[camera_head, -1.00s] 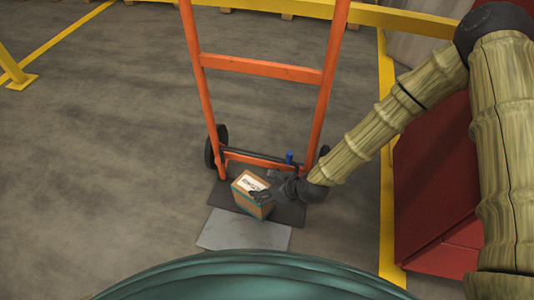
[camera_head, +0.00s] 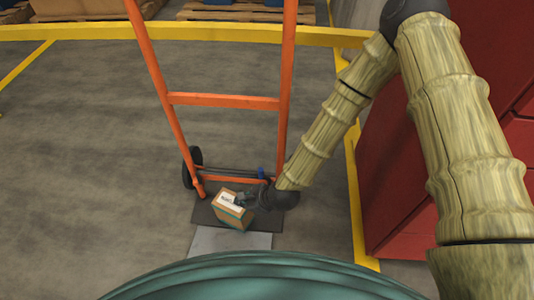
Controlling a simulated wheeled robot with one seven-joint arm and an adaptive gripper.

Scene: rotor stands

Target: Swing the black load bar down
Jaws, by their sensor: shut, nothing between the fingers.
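The orange hand truck (camera_head: 222,101) stands upright ahead of me. A thin black bar (camera_head: 225,170) runs across its frame low down, between the wheels; I take it for the load bar. A blue piece (camera_head: 262,173) sits near its right end. A brown box with a white label (camera_head: 229,213) stands on the dark toe plate (camera_head: 209,213), in front of the bar. My gripper (camera_head: 240,200) is shut and empty, low at the upper right of the box, in front of the bar. I cannot tell whether it touches the box. The gripper partly hides the bar's right side.
A light grey plate (camera_head: 228,240) lies on the floor before the toe plate. A red cabinet (camera_head: 400,180) stands close on the right, behind my arm. A yellow rail (camera_head: 200,32) and loaded pallets (camera_head: 245,12) are at the back. The floor on the left is clear.

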